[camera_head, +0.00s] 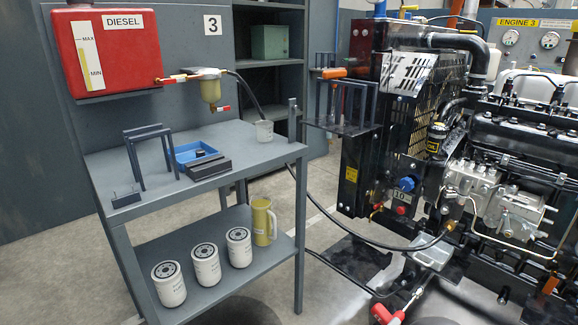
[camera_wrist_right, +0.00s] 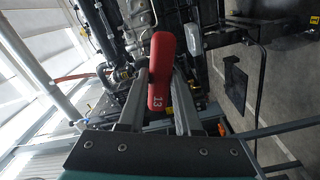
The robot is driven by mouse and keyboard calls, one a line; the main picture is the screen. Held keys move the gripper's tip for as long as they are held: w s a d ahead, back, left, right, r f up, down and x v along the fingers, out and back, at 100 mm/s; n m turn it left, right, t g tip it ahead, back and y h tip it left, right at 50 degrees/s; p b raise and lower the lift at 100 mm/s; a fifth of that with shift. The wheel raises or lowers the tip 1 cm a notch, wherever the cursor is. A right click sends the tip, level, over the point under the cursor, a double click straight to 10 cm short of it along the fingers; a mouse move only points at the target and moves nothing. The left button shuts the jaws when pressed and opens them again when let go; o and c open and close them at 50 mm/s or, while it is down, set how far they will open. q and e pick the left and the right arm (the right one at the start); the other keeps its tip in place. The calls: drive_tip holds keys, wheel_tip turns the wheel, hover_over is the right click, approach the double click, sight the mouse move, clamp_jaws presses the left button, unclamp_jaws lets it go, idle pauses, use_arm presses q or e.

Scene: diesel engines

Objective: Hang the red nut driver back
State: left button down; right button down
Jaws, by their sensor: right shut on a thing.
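The red nut driver shows in the head view (camera_head: 388,314) at the bottom edge, right of centre, its metal shaft pointing up and to the right. In the right wrist view its red handle (camera_wrist_right: 160,70), marked 13, lies between the fingers of my right gripper (camera_wrist_right: 160,88), which is shut on it. A dark tool rack (camera_head: 345,126) stands beside the engine's radiator in the head view. An orange-handled tool (camera_head: 333,73) is at its top. The nut driver is well below and apart from this rack. My left gripper is not in view.
A grey workbench (camera_head: 250,150) at left carries a dark frame (camera_head: 135,150), a blue tray (camera_head: 186,150) and a beaker (camera_head: 264,132). White filters (camera_head: 206,265) and a yellow jug (camera_head: 263,222) stand on its lower shelf. A black hose (camera_head: 350,238) crosses between bench and engine (camera_head: 500,200).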

drive_tip(key=shift+w+d, duration=0.1)
drive_tip(key=shift+w, duration=0.05)
drive_tip(key=w+d+r+b, duration=0.1)
drive_tip(key=w+d+r, duration=0.2)
drive_tip(key=w+d, duration=0.5)
drive_tip(key=shift+w+d, duration=0.15)
drive_tip(key=shift+d, duration=0.25)
idle(0.7)
drive_tip(key=shift+s+a+f+p, duration=0.15)
drive_tip(key=shift+s+a+f, duration=0.2)
drive_tip(key=shift+s+a, duration=0.65)
drive_tip(key=shift+s+a+f+p, duration=0.1)
drive_tip(key=shift+s+a+f, duration=0.25)
drive_tip(key=shift+s+a, duration=0.65)
drive_tip(key=shift+s+a+f+p, duration=0.15)
drive_tip(key=shift+s+a+f, duration=0.2)
drive_tip(key=shift+s+a, duration=0.65)
drive_tip(key=shift+w, duration=0.15)
